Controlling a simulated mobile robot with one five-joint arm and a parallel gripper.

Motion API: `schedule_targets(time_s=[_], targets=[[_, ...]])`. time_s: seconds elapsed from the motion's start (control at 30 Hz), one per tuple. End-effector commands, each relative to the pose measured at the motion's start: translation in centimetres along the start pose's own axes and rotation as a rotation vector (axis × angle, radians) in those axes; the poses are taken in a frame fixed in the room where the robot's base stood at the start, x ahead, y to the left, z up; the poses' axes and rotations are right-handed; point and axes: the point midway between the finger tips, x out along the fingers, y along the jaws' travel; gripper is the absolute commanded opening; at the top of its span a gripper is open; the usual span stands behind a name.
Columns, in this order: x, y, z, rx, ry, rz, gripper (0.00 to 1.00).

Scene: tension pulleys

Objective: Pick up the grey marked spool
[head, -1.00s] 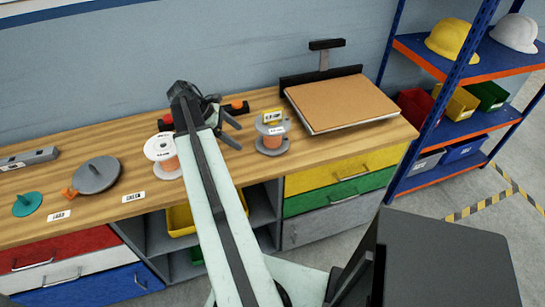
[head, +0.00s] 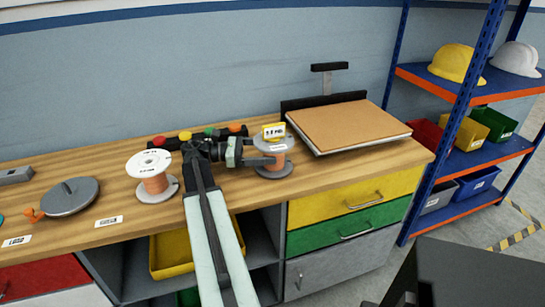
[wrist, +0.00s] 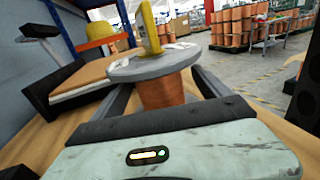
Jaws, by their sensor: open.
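The grey marked spool (head: 276,168) stands upright on the bench, with a grey top flange, a copper-coloured winding and a yellow tag on top. In the wrist view the grey spool (wrist: 160,93) is straight ahead. My gripper (head: 263,153) is open and level with the spool at its left side. In the wrist view its two fingers reach along either side of the winding, below the top flange. The fingertips are partly hidden by the spool, and I cannot tell whether the fingers touch it.
A row of coloured knobs (head: 185,136) lies at the back by the wall. A brown board on a press (head: 350,125) is close on the right. A grey disc (head: 69,197) lies far left.

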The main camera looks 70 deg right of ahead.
Motion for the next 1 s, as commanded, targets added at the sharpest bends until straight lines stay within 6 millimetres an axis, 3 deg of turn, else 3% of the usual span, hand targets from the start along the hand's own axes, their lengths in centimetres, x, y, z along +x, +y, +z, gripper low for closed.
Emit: schedule_targets(time_s=[0.13, 0.37, 0.57, 0.67, 0.9, 1.0], targets=[[1.1, 0.0, 0.0, 0.0, 0.001, -0.001, 0.87], [4.8, 0.1, 0.0, 0.0, 0.001, 0.0, 0.87], [5.1, 0.2, 0.0, 0.0, 0.001, 0.002, 0.87], [5.0, 0.2, 0.0, 0.0, 0.001, 0.002, 0.65], [5.0, 0.2, 0.0, 0.0, 0.001, 0.003, 0.0], [5.0, 0.2, 0.0, 0.001, 0.0, 0.003, 0.0]])
